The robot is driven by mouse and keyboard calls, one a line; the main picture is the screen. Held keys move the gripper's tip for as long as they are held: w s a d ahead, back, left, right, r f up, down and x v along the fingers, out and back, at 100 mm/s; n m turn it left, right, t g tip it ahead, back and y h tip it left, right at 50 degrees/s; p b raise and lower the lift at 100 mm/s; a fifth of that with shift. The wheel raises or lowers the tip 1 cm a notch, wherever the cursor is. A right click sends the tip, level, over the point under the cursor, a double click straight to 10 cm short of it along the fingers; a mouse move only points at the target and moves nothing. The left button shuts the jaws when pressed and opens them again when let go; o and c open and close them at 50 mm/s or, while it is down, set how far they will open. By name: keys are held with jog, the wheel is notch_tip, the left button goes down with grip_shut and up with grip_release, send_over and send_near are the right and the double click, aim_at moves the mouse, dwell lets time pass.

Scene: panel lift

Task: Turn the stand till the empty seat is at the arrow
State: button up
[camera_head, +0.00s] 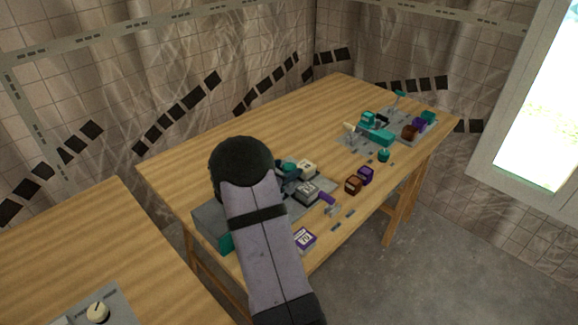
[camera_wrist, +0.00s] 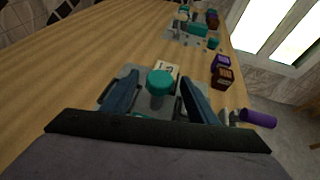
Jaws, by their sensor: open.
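A round teal knob (camera_wrist: 160,82) stands on a grey panel (camera_wrist: 131,72) in the wrist view. My gripper (camera_wrist: 159,88) is open, with one finger on each side of the knob; I cannot tell whether they touch it. A pale block with dark markings (camera_wrist: 167,67) sits just behind the knob. In the head view, pale labelled blocks (camera_head: 306,192) show beside my gripper (camera_head: 287,178), and my arm hides part of this panel. I cannot clearly make out the stand's seats, an empty seat or an arrow.
Purple (camera_head: 366,174) and brown (camera_head: 353,185) blocks sit right of the panel. A purple-handled part (camera_wrist: 258,118) stands near the table's right edge. A second panel (camera_head: 397,126) with teal parts is at the far end.

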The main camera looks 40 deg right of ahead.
jog(key=shift+x, duration=1.3)
grip_shut()
